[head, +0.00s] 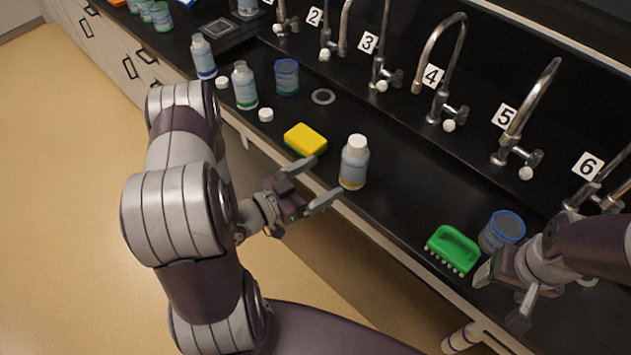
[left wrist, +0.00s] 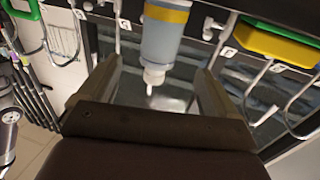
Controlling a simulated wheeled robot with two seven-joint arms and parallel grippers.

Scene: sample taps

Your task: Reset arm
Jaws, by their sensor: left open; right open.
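My left gripper (head: 325,178) is open at the front edge of the black bench. A white-capped bottle (head: 354,165) with a blue-grey label stands upright just beyond its fingertips. In the left wrist view the bottle (left wrist: 165,40) appears cap-down, in line with the gap between the two spread fingers (left wrist: 160,88). Nothing is held; whether a fingertip touches the bottle I cannot tell. My right gripper (head: 504,294) is open and empty at the lower right, close to a green brush (head: 453,246) and a blue-rimmed jar (head: 503,230). My right arm partly covers that corner.
A yellow sponge (head: 305,139) lies left of the bottle. Farther left are two more bottles (head: 244,86) (head: 203,57), a blue jar (head: 287,76), loose white caps (head: 266,115) and a grey ring (head: 323,96). Numbered taps (head: 440,92) line the back.

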